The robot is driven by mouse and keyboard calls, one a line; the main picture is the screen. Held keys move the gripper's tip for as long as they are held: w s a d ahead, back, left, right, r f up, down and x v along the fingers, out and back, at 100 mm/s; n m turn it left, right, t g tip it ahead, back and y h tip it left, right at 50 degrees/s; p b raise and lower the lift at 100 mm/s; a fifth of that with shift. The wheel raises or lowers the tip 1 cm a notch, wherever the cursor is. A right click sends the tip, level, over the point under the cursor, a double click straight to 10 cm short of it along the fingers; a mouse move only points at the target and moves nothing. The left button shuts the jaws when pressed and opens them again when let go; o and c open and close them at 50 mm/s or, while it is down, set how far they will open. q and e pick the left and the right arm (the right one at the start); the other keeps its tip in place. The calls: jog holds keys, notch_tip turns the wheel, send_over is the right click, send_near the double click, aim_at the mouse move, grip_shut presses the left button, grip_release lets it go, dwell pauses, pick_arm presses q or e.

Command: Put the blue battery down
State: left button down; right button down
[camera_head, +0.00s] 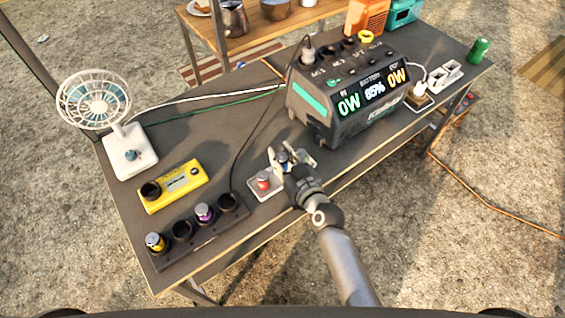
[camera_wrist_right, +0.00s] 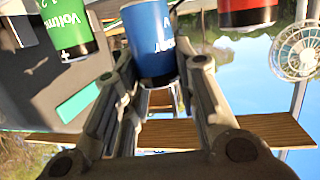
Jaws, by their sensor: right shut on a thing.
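My right gripper (camera_head: 287,160) is shut on the blue battery (camera_wrist_right: 151,35), above or at the small pale tray (camera_head: 259,195) near the table's front edge. In the head view only a little blue (camera_head: 283,157) shows between the fingers. A red battery (camera_head: 263,180) stands on the tray just left of the gripper; it also shows in the right wrist view (camera_wrist_right: 247,12). A green battery (camera_wrist_right: 68,28) shows beside the blue one in the right wrist view. Whether the blue battery touches the tray cannot be told. My left gripper is not in view.
A black holder (camera_head: 192,240) with yellow and purple batteries stands at the front left, beside a yellow tester (camera_head: 172,187). A white fan (camera_head: 125,150) is at the left. The large power station (camera_head: 345,100) stands close behind the gripper. A green can (camera_head: 479,50) is at the far right.

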aim_at(285, 167)
jog(key=shift+f, duration=1.45)
jog(key=shift+f+b, duration=0.15)
jog(key=shift+b, duration=0.2)
jog(key=c, duration=1.1)
grip_release()
jog(key=shift+c, duration=0.2)
jog(key=v, duration=1.2)
jog(key=shift+r, duration=0.2)
